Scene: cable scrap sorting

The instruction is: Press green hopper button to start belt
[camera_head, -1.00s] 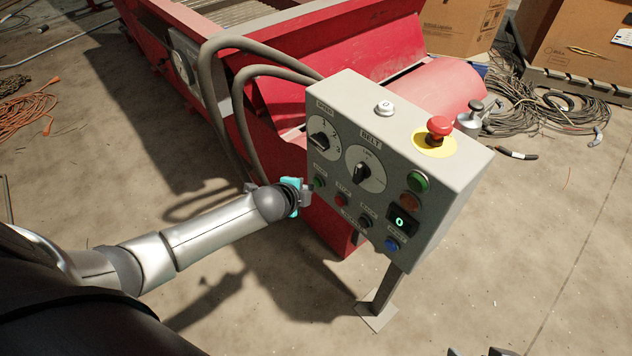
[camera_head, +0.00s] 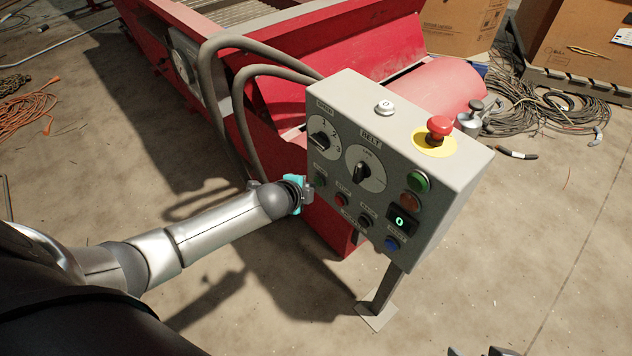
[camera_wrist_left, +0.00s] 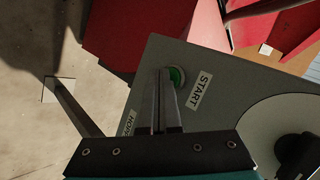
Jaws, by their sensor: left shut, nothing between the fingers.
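The grey control box (camera_head: 345,105) stands on a post in the head view. Its green START button (camera_wrist_left: 177,77) shows in the left wrist view beside the START label, partly covered by the fingertips. My left gripper (camera_head: 308,192) is shut and empty at the lower left of the panel, with its tips (camera_wrist_left: 164,72) over the edge of that button. I cannot tell whether they touch it. In the head view the button is dark and hard to make out. Another green light or button (camera_head: 419,182) is at the panel's right. The tips of my right gripper (camera_head: 482,351) barely show at the bottom edge.
A red emergency stop (camera_head: 439,128) on a yellow ring and a white button (camera_head: 385,108) sit on top of the box. The display (camera_head: 401,221) reads 0. A red machine (camera_head: 330,60) with grey hoses stands behind.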

